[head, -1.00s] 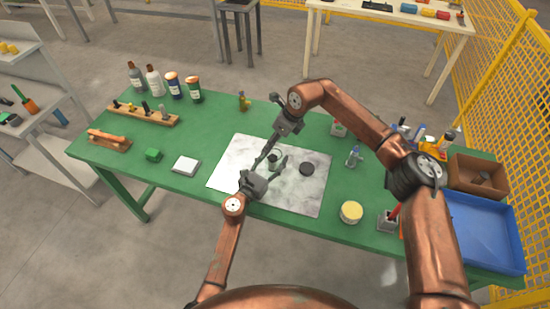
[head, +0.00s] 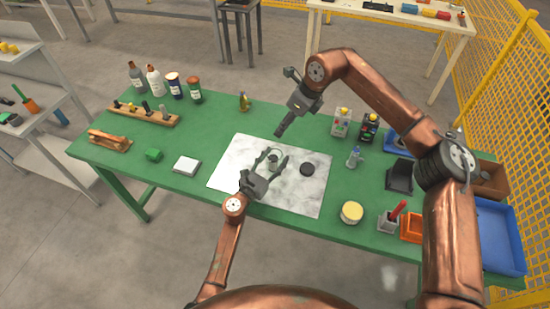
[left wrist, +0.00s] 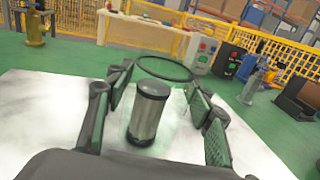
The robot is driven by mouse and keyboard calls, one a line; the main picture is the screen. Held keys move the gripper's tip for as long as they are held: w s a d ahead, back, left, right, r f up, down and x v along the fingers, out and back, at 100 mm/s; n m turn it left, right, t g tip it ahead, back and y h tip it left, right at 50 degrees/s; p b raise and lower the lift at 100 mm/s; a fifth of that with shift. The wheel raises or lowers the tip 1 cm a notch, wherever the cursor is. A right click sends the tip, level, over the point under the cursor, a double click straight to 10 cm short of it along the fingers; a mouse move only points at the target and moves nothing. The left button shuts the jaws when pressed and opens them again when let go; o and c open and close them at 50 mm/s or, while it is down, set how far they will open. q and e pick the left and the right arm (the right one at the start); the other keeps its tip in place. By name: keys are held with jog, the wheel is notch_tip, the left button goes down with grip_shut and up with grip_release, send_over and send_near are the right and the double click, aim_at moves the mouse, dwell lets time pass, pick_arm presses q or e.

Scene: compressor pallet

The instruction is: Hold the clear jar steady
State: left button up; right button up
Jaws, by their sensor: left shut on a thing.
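The clear jar (left wrist: 165,69) stands on the pale marbled mat (head: 232,165); its dark rim and faint wall show in the left wrist view. A dark-capped metal cylinder (left wrist: 147,113) stands upright, seen through the jar's clear wall and apparently inside it. My left gripper (head: 273,160) is shut on the jar, one finger on each side; its fingers also frame the jar in the left wrist view (left wrist: 158,100). My right gripper (head: 280,132) is above the mat's far edge, apart from the jar. Its fingers overlap in the picture, so their opening is unclear.
A black disc (head: 307,169) lies on the mat, right of the jar. A small clear bottle (head: 354,157) and a yellow-topped tub (head: 351,212) stand right of the mat. The green table's front left is mostly clear.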

pick_arm(q)
jog(key=o, duration=1.3)
jog(key=v, duration=1.2)
